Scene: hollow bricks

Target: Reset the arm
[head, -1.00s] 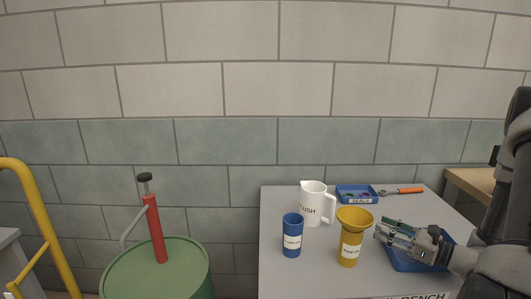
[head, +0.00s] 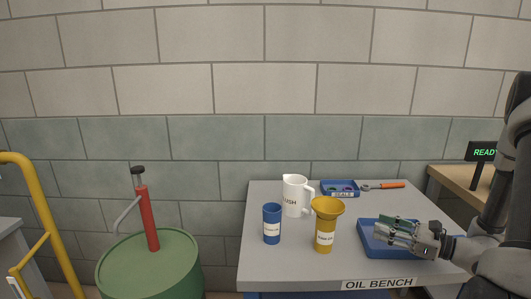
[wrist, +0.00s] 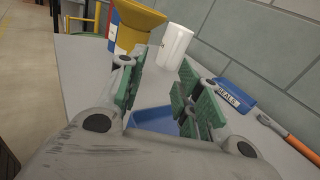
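My gripper (head: 401,232) is above the blue tray (head: 371,251) at the right of the oil bench (head: 275,266). In the wrist view its green-padded fingers (wrist: 158,98) stand apart with nothing between them, and part of the tray (wrist: 153,122) shows beyond them. My arm comes in from the right edge of the head view.
A yellow funnel-topped container (head: 325,233), a blue cup (head: 272,226) and a white jug (head: 295,197) stand left of my gripper. A blue seals tray (head: 339,194) and an orange-handled wrench (head: 389,185) lie behind. A green drum (head: 150,268) with a red pump (head: 147,219) stands left.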

